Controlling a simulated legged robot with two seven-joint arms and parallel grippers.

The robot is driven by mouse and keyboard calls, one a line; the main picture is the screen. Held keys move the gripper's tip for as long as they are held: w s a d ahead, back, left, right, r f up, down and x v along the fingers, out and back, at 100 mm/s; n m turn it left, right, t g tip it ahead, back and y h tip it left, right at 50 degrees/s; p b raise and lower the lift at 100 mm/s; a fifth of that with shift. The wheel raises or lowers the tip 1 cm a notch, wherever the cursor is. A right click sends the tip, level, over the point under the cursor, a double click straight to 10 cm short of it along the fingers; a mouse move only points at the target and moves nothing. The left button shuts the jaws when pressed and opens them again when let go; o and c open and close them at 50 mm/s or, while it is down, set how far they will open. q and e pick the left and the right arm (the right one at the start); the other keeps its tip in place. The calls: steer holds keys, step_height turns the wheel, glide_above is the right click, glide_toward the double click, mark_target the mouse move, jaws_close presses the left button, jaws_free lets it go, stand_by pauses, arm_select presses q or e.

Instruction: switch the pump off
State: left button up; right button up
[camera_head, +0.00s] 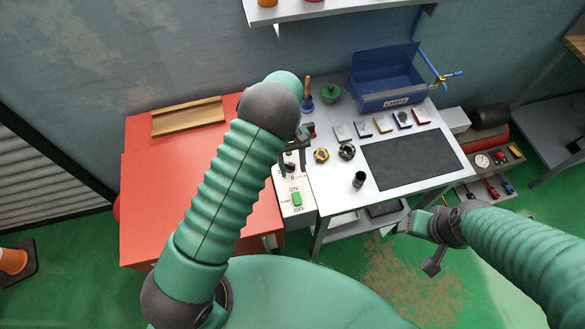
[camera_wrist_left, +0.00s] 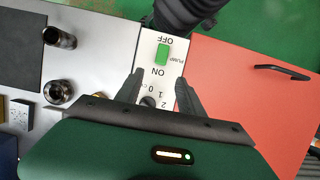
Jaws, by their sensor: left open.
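The pump switch is a green rocker (camera_head: 297,198) on a pale panel (camera_head: 287,210), with ON printed above it and OFF below. It also shows, upside down, in the left wrist view (camera_wrist_left: 161,54), with OFF at the top. I cannot tell which side is pressed. My left gripper (camera_head: 293,160) is over the panel's far part, by a dark rotary knob (camera_wrist_left: 149,101) marked 0, 1, 2. In the left wrist view its open fingers (camera_wrist_left: 161,76) straddle the panel short of the rocker, with nothing between them. My right gripper (camera_head: 416,246) is open and empty beyond the table's front edge.
A red cabinet top (camera_head: 160,175) adjoins the panel on the left, with a wooden tray (camera_head: 187,117). The grey table on the right holds a dark cup (camera_head: 359,180), round knobs (camera_head: 321,155), a black mat (camera_head: 415,160) and a blue bin (camera_head: 385,82).

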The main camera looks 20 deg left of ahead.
arm_select(q)
steer(key=p+v, duration=0.5)
steer(key=v, duration=0.5)
steer(key=shift+s, duration=0.2)
steer(key=shift+a+r+p, duration=0.1)
steer(key=shift+p, duration=0.25)
steer(key=shift+w, duration=0.1)
steer(key=b+v, duration=0.4)
steer(key=v, duration=1.2)
steer(key=shift+r, duration=0.3)
